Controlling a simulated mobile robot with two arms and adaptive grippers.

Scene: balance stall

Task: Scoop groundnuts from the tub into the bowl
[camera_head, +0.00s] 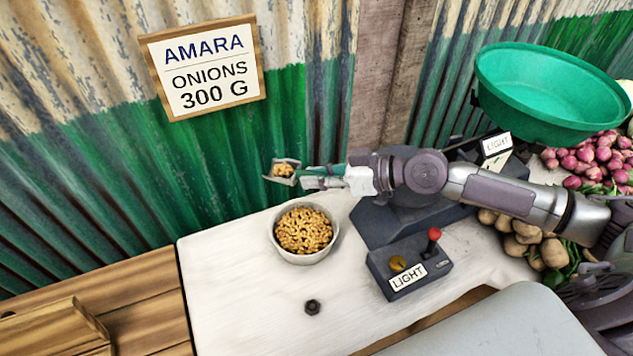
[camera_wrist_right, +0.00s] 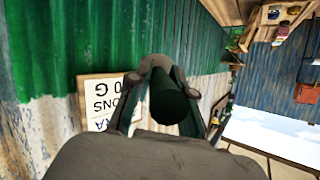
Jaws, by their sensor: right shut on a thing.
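A pale round tub (camera_head: 277,243) full of groundnuts (camera_head: 304,230) stands on the white table. My right gripper (camera_head: 350,180) is shut on the green handle of a scoop (camera_head: 283,180). The scoop is behind and above the tub, and its head holds some groundnuts (camera_head: 284,170). In the right wrist view the dark green handle (camera_wrist_right: 172,105) sits between the fingers; the scoop's head is hidden there. A large green bowl (camera_head: 545,90) is at the back right, apart from the scoop; its inside looks empty. My left gripper is not in view.
A dark box with a red lever (camera_head: 408,272) and a LIGHT label stands right of the tub. A dark nut (camera_head: 312,306) lies in front. Onions (camera_head: 600,158) and potatoes (camera_head: 528,240) are at right. A corrugated wall with a sign (camera_head: 205,65) rises close behind.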

